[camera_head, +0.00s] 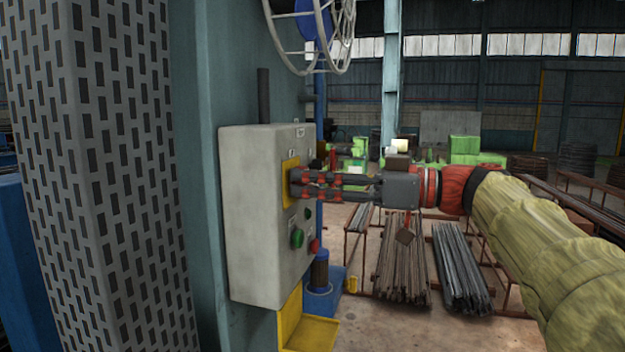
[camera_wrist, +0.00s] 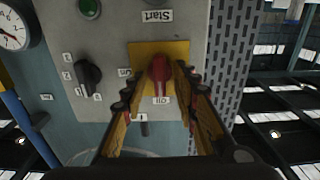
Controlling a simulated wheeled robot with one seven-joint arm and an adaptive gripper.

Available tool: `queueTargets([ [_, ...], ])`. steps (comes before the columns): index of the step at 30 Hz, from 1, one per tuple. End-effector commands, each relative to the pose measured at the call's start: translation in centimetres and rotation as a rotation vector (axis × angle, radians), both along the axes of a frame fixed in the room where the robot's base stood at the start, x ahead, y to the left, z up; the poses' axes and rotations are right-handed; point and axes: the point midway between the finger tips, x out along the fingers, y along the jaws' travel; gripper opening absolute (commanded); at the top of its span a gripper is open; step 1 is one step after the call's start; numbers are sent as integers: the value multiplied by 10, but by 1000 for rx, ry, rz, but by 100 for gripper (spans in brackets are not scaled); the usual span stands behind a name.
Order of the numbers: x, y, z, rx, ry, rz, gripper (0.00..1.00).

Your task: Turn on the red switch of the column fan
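The red switch (camera_wrist: 160,70) is a red knob on a yellow plate (camera_wrist: 178,50) on the grey control box (camera_head: 262,215). In the wrist view it shows upside down between my two fingertips, with a label that seems to read "Off" beside it. My gripper (camera_head: 296,182) reaches in from the right in the head view, its fingertips at the yellow plate. The fingers are partly spread, one on either side of the knob; a narrow gap seems to show, and firm contact is not visible. In the head view my fingers hide the knob.
The box also carries a green button (camera_head: 297,238), a red button (camera_head: 314,246) and a black selector knob (camera_wrist: 88,75). The fan (camera_head: 315,22) is above on the teal column (camera_head: 207,170). A perforated panel (camera_head: 100,170) stands left. Stacked bars (camera_head: 404,265) lie below my arm.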

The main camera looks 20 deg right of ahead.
Motion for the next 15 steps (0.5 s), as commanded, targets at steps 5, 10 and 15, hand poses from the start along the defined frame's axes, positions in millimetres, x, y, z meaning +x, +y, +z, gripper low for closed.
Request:
queueTargets([
  [5,0,0,0,0,0,0,23],
  [10,0,0,0,0,0,0,13],
  [15,0,0,0,0,0,0,3],
])
